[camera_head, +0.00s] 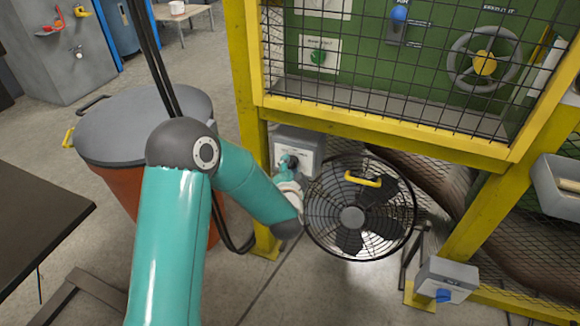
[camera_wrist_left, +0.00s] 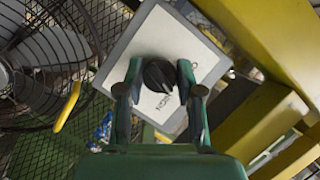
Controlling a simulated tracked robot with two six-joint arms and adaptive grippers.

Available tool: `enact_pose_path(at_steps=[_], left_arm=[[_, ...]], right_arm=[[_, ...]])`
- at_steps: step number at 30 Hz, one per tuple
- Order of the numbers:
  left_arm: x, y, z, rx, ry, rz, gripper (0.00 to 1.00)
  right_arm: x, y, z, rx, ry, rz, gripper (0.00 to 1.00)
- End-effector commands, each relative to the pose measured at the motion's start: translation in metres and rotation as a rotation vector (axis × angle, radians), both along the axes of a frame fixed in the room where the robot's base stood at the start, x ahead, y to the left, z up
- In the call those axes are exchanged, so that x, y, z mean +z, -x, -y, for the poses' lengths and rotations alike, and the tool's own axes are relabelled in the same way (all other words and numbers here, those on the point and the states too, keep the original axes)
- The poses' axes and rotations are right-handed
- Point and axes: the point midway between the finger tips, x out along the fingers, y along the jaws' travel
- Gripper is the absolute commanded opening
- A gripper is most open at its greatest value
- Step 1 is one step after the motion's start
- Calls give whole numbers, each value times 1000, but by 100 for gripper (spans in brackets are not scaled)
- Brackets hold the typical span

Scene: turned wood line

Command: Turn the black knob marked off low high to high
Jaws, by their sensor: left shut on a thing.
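The black knob (camera_wrist_left: 159,75) sits on a white plate (camera_wrist_left: 183,47) on the front of a grey box (camera_head: 291,139). In the left wrist view, part of the plate's lettering shows upside down near the knob; the rest is covered. My left gripper (camera_wrist_left: 160,79) has one finger on each side of the knob and is shut on it. In the head view my left gripper (camera_head: 289,162) reaches the box's face and hides the knob there. I cannot tell for sure which mark the knob points to. My right gripper is not in view.
A round caged fan (camera_head: 352,217) with a yellow handle stands close to the right of the box. A yellow frame post (camera_head: 246,85) is beside the box. A red-brown bin with a grey lid (camera_head: 115,125) stands left, behind my left arm. A box with a blue knob (camera_head: 443,295) is lower right.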

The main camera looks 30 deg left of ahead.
Motion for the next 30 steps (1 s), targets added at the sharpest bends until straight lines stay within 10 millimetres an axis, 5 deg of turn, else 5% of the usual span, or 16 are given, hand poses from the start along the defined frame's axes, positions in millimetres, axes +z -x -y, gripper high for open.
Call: enact_pose_path(at_steps=[15, 30], left_arm=[[-5, -1, 5, -14, -400, -100, 2], [-5, -2, 6, -18, -507, -128, 2]], right_arm=[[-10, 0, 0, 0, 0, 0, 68], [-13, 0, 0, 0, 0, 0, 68]])
